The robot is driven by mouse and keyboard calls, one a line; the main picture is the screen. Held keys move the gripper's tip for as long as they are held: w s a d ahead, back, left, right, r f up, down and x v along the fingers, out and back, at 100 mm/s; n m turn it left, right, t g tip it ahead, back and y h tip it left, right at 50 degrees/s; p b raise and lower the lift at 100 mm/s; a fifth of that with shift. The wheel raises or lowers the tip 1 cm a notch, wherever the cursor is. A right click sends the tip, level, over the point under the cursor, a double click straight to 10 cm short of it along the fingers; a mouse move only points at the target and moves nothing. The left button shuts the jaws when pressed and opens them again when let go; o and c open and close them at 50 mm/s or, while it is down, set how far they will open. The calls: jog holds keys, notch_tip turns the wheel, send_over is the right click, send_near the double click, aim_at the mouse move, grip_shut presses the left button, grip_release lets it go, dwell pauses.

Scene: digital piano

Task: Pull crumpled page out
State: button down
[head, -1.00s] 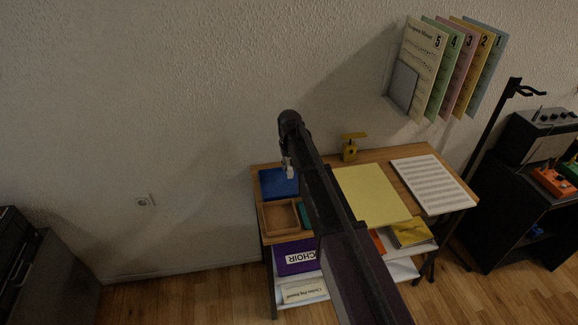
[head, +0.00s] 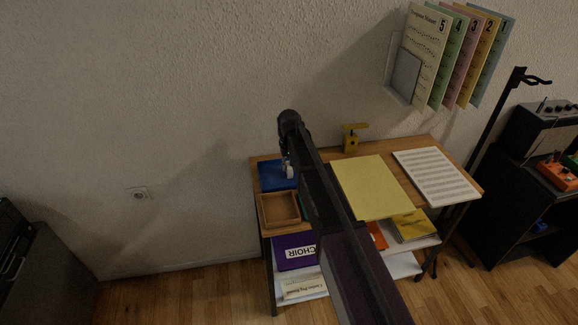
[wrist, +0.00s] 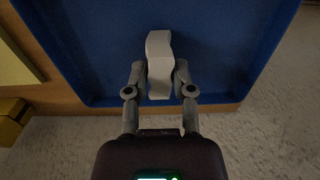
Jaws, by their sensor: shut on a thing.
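In the wrist view a pale, bent strip, which looks like the crumpled page (wrist: 159,62), stands between the two fingers of my gripper (wrist: 160,82). The fingers are shut on its near part, and its far end sticks out beyond them. It is over the blue tray (wrist: 230,48), and I cannot tell whether it touches the tray floor. In the head view the blue tray (head: 273,177) lies at the back left of the desk, with my gripper (head: 288,171) above it. My dark arm hides part of the desk.
A wooden tray (head: 279,210) sits in front of the blue tray. A yellow folder (head: 370,187), a music sheet (head: 437,177) and a small yellow stand (head: 351,139) are on the desk (head: 395,151). Numbered sheets (head: 430,57) hang on the wall, right.

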jog(key=shift+c, duration=2)
grip_release()
jog(key=shift+r+p, duration=2.55)
jog(key=shift+f, duration=0.2)
